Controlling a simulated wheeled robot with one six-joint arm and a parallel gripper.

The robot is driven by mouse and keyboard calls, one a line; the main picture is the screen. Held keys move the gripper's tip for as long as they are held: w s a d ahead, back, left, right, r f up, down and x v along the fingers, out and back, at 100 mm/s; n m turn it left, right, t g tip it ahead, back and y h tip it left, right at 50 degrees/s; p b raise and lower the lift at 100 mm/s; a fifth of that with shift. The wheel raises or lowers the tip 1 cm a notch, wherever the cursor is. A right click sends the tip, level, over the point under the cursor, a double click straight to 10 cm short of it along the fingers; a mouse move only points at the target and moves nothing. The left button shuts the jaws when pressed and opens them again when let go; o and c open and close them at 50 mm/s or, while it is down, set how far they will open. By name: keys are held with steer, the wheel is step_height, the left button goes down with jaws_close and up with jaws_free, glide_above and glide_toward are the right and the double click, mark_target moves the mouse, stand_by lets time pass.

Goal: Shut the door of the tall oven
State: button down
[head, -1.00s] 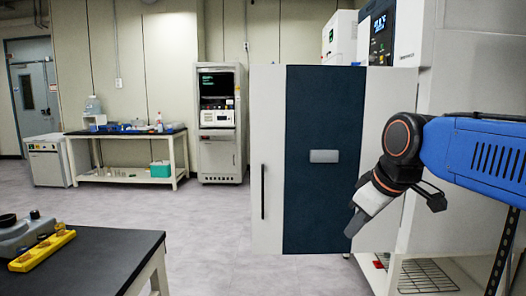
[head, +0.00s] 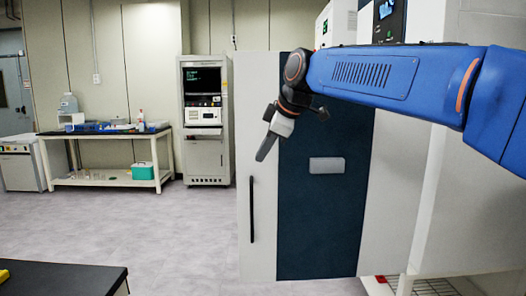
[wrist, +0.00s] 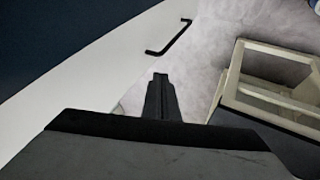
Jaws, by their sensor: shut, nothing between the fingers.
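The tall oven's door (head: 325,215) stands open, a tall panel with a dark blue middle and white side strips. Its black bar handle (head: 251,210) is on the left strip, near the free edge; the handle also shows in the wrist view (wrist: 172,40). The oven body (head: 475,200) is at the right, behind my arm. My gripper (head: 264,155) is shut and empty, tilted downward. In the head view it overlaps the left strip above the handle. In the wrist view my fingers (wrist: 160,85) appear beside the white strip; whether they touch it is unclear.
A black table (head: 65,280) is at the lower left; a table frame (wrist: 275,85) shows at right in the wrist view. A rack cabinet (head: 204,120) and a bench (head: 105,180) stand behind. Grey floor left of the door is clear.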

mark_target(254, 166)
steer(key=w+a+f, duration=0.1)
steer(key=w+f, duration=0.3)
steer(key=w+a+f, duration=0.1)
steer(key=w+f, duration=0.1)
steer(key=shift+a, duration=0.3)
steer(key=shift+w, duration=0.75)
